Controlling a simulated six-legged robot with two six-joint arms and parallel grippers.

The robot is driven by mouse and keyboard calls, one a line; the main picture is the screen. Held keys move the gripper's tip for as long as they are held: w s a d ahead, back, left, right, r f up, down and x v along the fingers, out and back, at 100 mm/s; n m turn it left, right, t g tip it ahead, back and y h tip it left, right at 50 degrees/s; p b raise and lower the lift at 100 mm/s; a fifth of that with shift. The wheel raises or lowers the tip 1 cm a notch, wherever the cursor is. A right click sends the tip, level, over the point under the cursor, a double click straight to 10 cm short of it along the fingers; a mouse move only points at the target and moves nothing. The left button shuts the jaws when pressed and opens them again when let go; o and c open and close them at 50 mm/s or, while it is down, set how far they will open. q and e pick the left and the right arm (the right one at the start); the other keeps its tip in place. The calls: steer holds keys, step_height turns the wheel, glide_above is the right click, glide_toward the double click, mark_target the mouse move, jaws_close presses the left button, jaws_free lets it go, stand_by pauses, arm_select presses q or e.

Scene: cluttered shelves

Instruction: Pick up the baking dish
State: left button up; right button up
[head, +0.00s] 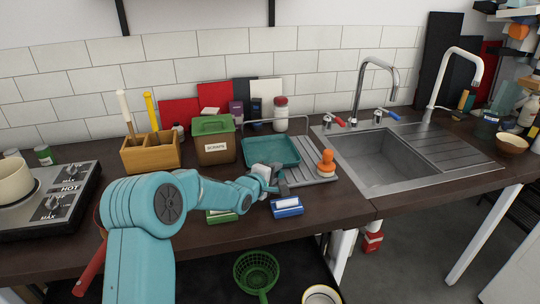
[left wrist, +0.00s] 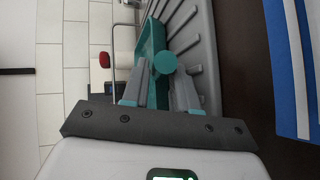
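The teal baking dish (head: 272,149) is a shallow rectangular tray lying on the ribbed metal drainboard left of the sink. It also shows in the left wrist view (left wrist: 153,48), beyond the fingertips. My left gripper (head: 275,180) is at the near edge of the dish. In the left wrist view the two grey fingers (left wrist: 160,80) stand apart, with teal between and just ahead of them. I cannot tell whether they touch the dish. My right gripper is not in view.
A blue-and-white box (head: 287,207) lies right beside my gripper, with a green box (head: 221,216) to its left. An orange bottle (head: 326,164) stands right of the dish. A brown canister with green lid (head: 214,141) stands left. A metal rack bar rises behind the dish.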

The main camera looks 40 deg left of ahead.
arm_select(q)
jaws_close()
steer(key=shift+r, duration=0.1)
